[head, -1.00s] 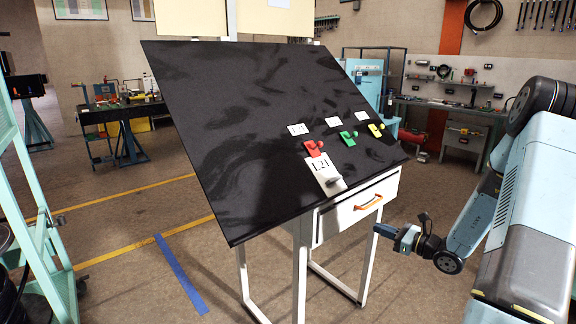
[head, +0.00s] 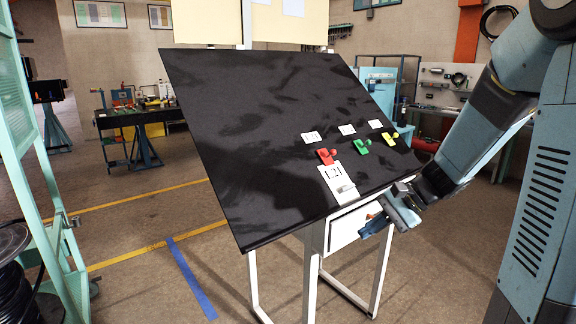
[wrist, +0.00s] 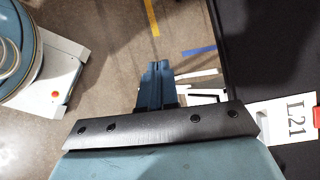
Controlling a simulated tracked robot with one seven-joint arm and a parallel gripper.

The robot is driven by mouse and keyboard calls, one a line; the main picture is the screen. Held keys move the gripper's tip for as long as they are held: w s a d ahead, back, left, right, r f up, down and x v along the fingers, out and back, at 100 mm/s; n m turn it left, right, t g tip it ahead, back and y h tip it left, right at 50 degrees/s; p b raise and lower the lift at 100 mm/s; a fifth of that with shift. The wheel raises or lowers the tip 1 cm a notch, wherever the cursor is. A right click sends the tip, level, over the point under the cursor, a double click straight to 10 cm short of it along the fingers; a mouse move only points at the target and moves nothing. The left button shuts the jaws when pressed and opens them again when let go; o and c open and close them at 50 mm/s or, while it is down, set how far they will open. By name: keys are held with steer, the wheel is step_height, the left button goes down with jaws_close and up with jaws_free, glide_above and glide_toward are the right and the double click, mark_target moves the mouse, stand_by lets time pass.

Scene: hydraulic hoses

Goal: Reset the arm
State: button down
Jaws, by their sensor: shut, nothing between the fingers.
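My gripper (head: 374,228) is at the lower right of the black slanted board in the head view, in front of the white drawer (head: 347,223) and hiding part of it. In the wrist view my gripper (wrist: 158,68) points away from the camera, with its blue fingers together and nothing between them. Below it the wrist view shows floor and parts of the white stand. I cannot tell whether the gripper touches the drawer.
The black board (head: 260,140) carries a red piece (head: 326,156), a green piece (head: 362,146), a yellow piece (head: 390,138) and a white L21 plate (head: 338,183). A light-green frame (head: 35,150) stands at the left. The floor (head: 150,275) between is open.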

steer(key=s+d+r+n+t+h, duration=0.2)
steer(key=s+r+n+h, duration=0.2)
steer(key=s, duration=0.4)
steer(key=s+d+r+n+t+h, duration=0.2)
steer(key=s+r+n+h, duration=0.3)
steer(key=s+r, duration=0.3)
steer(key=shift+d+n+t, duration=0.15)
steer(key=shift+n+t, duration=0.15)
steer(key=shift+n, duration=0.1)
